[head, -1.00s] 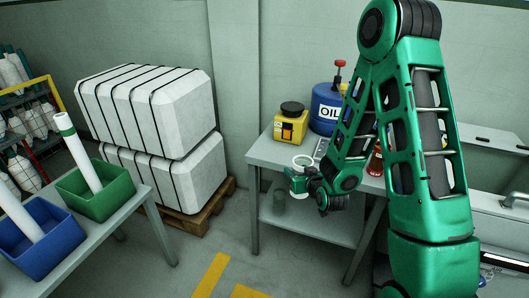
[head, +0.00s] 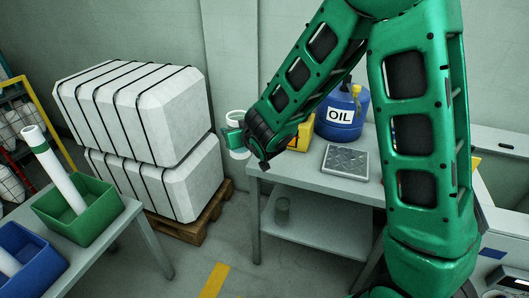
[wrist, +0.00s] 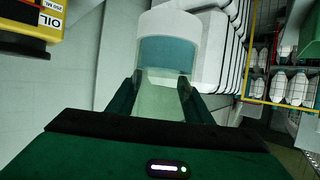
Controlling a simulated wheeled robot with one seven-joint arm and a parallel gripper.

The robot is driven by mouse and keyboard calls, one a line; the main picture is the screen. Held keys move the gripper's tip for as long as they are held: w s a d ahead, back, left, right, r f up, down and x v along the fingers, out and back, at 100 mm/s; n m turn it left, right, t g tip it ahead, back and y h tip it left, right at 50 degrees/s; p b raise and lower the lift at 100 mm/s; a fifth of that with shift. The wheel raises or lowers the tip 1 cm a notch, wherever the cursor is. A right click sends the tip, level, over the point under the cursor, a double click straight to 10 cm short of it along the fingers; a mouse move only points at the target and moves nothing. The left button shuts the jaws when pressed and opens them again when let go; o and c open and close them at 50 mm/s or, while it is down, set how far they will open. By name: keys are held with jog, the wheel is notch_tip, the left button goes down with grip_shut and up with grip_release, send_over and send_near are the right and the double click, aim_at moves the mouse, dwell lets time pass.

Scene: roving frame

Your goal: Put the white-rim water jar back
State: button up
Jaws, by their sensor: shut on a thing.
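The white-rim water jar (head: 237,115) is a clear jar with a white rim and bluish water in it. It is held in the air in front of the white wrapped blocks, left of the grey table (head: 262,172). My gripper (head: 234,138) is shut on it, with a finger across its middle. In the wrist view the jar (wrist: 167,52) stands between the two fingers of my gripper (wrist: 158,92), water visible through its side. My arm hides part of the table top.
On the table are a blue oil drum (head: 338,117), a yellow can (head: 302,139) and a grey ridged tray (head: 345,163). A green bin (head: 105,207) and blue bin (head: 45,262) sit on the left table.

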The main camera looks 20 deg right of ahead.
jog(key=shift+w+d+f, duration=1.15)
jog(key=shift+d+f, duration=0.6)
jog(key=shift+f, duration=0.05)
jog(key=shift+w+d+f, duration=1.15)
jog(key=shift+d+f, duration=0.6)
jog(key=shift+f, duration=0.05)
jog(key=shift+w+d+f, duration=1.15)
jog(key=shift+d+f, duration=0.6)
jog(key=shift+f, duration=0.05)
jog(key=o, duration=1.4)
jog(key=shift+f, duration=0.1)
jog(key=shift+s+r, duration=0.25)
jog(key=v, duration=1.1)
jog(key=shift+s+r, duration=0.15)
jog(key=shift+s, duration=0.1)
